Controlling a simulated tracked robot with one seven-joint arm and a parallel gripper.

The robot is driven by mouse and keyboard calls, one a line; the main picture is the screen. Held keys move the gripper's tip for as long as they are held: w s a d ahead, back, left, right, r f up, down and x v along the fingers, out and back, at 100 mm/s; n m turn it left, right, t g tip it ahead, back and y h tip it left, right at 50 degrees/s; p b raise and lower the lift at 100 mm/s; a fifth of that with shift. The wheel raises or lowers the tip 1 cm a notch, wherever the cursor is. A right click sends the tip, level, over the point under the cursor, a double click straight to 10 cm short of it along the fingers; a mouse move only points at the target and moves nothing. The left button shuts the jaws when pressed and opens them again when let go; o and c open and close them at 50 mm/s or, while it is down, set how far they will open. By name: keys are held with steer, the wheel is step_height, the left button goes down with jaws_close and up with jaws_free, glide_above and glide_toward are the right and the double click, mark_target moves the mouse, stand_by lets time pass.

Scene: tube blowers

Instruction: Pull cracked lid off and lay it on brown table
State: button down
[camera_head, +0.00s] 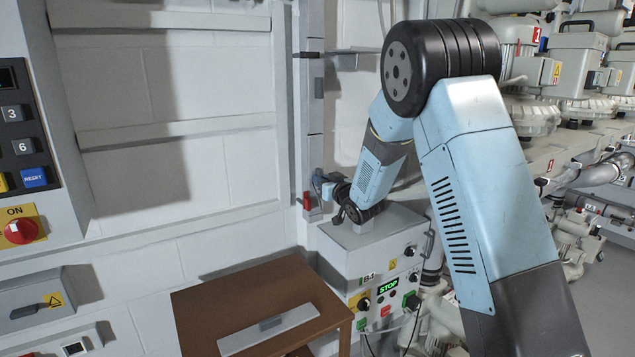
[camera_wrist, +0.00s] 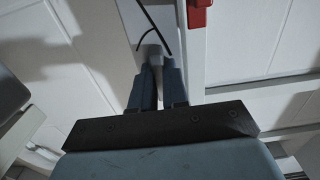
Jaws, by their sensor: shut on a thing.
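In the wrist view my gripper (camera_wrist: 154,72) is shut on a small grey handle (camera_wrist: 154,50). The handle stands on a pale narrow panel with thin dark crack-like lines, the cracked lid (camera_wrist: 133,22). I cannot tell whether the lid is still seated or free. In the head view my gripper (camera_head: 326,186) is at the lower part of the tall wall column, above and behind the control box; the lid is hard to make out there. The brown table (camera_head: 225,290) stands low in front. A flat pale plate with a grey handle (camera_head: 270,325) lies on it.
The grey control box (camera_head: 365,245) with a lit STOP display stands right of the table. A red-handled part (camera_head: 306,201) is left of my gripper, red also in the wrist view (camera_wrist: 199,14). Bare table shows behind the plate. Machinery (camera_head: 585,90) fills the right.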

steer(key=shift+s, duration=0.1)
steer(key=v, duration=0.6)
stand_by(1.1)
stand_by(0.4)
